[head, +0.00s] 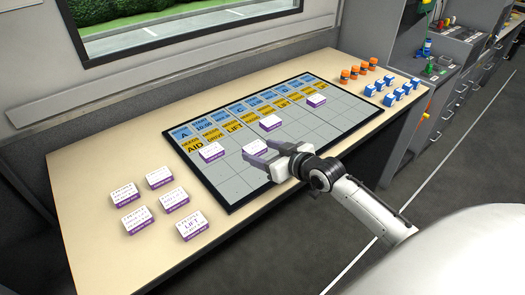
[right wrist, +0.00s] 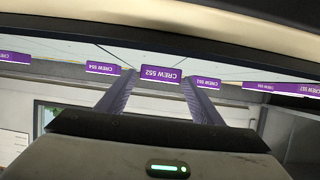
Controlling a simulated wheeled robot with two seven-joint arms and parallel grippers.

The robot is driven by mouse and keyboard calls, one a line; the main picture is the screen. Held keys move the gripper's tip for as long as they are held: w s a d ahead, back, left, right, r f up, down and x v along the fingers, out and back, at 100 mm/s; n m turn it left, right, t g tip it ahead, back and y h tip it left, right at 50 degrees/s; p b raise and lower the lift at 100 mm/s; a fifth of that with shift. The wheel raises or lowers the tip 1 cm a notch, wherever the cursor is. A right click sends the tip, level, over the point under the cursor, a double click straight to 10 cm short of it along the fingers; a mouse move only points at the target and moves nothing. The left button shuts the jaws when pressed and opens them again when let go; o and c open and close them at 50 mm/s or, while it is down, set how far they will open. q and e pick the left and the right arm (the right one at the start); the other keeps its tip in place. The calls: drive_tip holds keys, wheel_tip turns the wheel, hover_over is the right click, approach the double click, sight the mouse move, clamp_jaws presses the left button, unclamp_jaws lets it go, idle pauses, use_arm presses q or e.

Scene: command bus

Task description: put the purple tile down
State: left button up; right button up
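The purple tile (right wrist: 161,73) is a white-topped block with a purple front marked CREW 552. In the right wrist view it sits between the two finger ends, with its print upside down. In the head view the same tile (head: 254,146) is at the end of my right gripper (head: 262,154), over the grey grid of the board (head: 237,187). The fingers lie close against its sides and appear shut on it. Part of its front is hidden by a finger. Whether its underside touches the board cannot be seen. My left gripper is not in view.
Similar tiles stand on the board, at the left (head: 212,151), in the middle (head: 270,122) and farther back (head: 317,101). Several loose tiles (head: 173,199) lie on the table (head: 90,200) at left. Orange pieces (head: 354,72) and blue pieces (head: 389,99) stand at the right end.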

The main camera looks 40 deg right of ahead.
drive_tip(key=shift+o, duration=0.4)
drive_tip(key=shift+r, duration=0.1)
drive_tip(key=shift+s+r, duration=0.1)
drive_tip(key=shift+s, duration=0.05)
drive_tip(key=v, duration=1.1)
drive_tip(key=shift+s+r+p, duration=0.1)
drive_tip(key=shift+s+p, duration=0.25)
drive_tip(key=shift+p, duration=0.05)
